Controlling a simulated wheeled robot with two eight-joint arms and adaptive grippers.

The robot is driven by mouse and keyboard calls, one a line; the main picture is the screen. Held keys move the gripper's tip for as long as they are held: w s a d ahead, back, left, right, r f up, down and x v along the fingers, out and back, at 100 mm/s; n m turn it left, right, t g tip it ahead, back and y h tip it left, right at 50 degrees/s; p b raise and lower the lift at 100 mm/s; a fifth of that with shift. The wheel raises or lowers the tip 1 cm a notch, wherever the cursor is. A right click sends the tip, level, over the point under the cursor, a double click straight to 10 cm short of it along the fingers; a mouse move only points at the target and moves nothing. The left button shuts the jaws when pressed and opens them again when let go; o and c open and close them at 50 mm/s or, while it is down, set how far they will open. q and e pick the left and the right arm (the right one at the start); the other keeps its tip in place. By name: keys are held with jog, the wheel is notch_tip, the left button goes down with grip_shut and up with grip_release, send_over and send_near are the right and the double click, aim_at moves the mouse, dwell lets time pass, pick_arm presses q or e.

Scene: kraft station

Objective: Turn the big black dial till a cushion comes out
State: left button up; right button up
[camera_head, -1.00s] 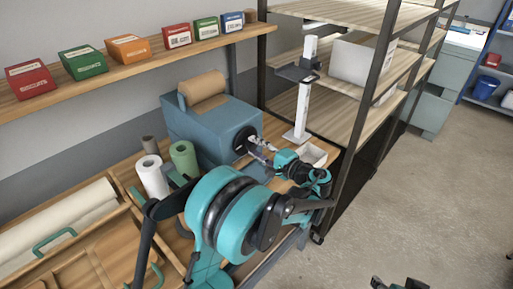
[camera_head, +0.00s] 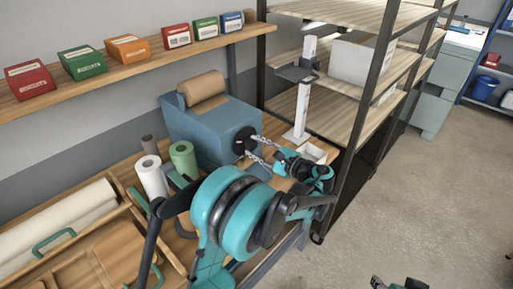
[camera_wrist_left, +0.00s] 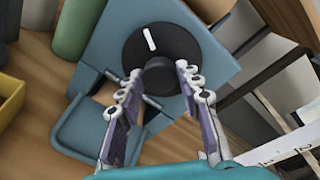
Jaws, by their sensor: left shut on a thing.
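The big black dial (camera_head: 245,141) sits on the front of the blue machine (camera_head: 197,128). In the left wrist view the dial (camera_wrist_left: 178,47) is a black disc with a white mark near its upper left and a round knob (camera_wrist_left: 160,76) in the middle. My left gripper (camera_head: 253,147) reaches it from the right. Its two jointed fingers (camera_wrist_left: 157,80) lie on either side of the knob and are shut on it. The fingers cover part of the dial's lower side. A dark shape at the bottom edge (camera_head: 400,284) may be my right gripper, mostly cut off.
A brown paper roll (camera_head: 203,88) lies on the machine. A blue tray (camera_wrist_left: 75,133) under the dial looks empty where it shows. White and green rolls (camera_head: 183,158) stand at its left. A white stand (camera_head: 299,112) and a shelf rack (camera_head: 343,165) stand close on the right.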

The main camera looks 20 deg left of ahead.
dwell(0.3)
pick_arm(q)
jog(key=o, duration=1.2)
jog(key=shift+c, duration=0.2)
jog(key=shift+d, duration=0.1)
jog(key=v, duration=1.1)
jog(key=shift+s+d, duration=0.2)
jog(key=shift+d, duration=0.15)
jog(key=shift+r, duration=0.1)
